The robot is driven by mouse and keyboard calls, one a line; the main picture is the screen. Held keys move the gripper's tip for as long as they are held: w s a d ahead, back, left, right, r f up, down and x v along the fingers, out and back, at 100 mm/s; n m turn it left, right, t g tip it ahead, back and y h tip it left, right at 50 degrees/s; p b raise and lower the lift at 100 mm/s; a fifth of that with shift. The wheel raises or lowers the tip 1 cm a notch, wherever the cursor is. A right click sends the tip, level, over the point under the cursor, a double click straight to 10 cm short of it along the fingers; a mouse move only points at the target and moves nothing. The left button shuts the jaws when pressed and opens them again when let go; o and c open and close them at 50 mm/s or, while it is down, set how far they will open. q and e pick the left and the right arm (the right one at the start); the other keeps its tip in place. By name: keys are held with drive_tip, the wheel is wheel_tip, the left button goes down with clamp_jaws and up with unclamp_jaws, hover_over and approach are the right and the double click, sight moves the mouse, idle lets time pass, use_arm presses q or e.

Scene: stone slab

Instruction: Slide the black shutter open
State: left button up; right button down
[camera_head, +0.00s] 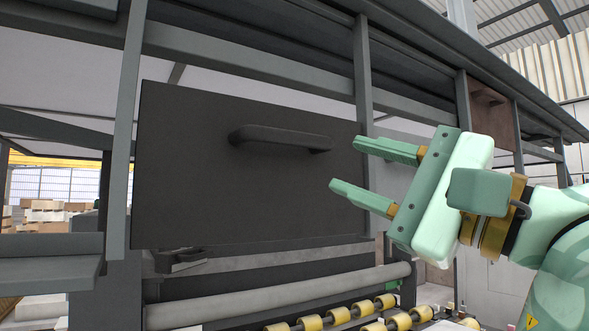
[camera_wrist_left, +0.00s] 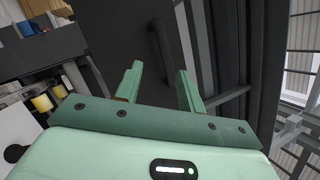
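The black shutter (camera_head: 230,195) is a flat dark panel in a grey metal frame, in the middle of the head view. A dark bar handle (camera_head: 280,138) is fixed near its top. My left gripper (camera_head: 346,163) is open and empty, to the right of the handle and apart from it in the picture. In the left wrist view, the handle (camera_wrist_left: 160,50) shows beyond and between the two fingertips of the gripper (camera_wrist_left: 159,70). The shutter (camera_wrist_left: 115,35) fills the upper middle of that view. My right gripper is in neither view.
A grey upright (camera_head: 363,75) stands at the shutter's right edge, and another upright (camera_head: 125,130) at its left. Below are a grey roller (camera_head: 280,297) and several yellow rollers (camera_head: 340,316). A small brown panel (camera_head: 490,110) is at the right.

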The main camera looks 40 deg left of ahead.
sight(294, 138)
use_arm(q)
wheel_tip(294, 138, up, 3)
drive_tip(key=s+d+n+t+h, duration=0.1)
drive_tip(key=s+d+t+h, duration=0.15)
drive_tip(key=t, duration=0.35)
drive_tip(key=x, duration=0.5)
drive_tip(key=p+x, duration=0.1)
drive_tip(key=x, duration=0.5)
drive_tip(key=f+x, duration=0.1)
drive_tip(key=x, duration=0.5)
drive_tip(key=shift+w, duration=0.25)
clamp_jaws()
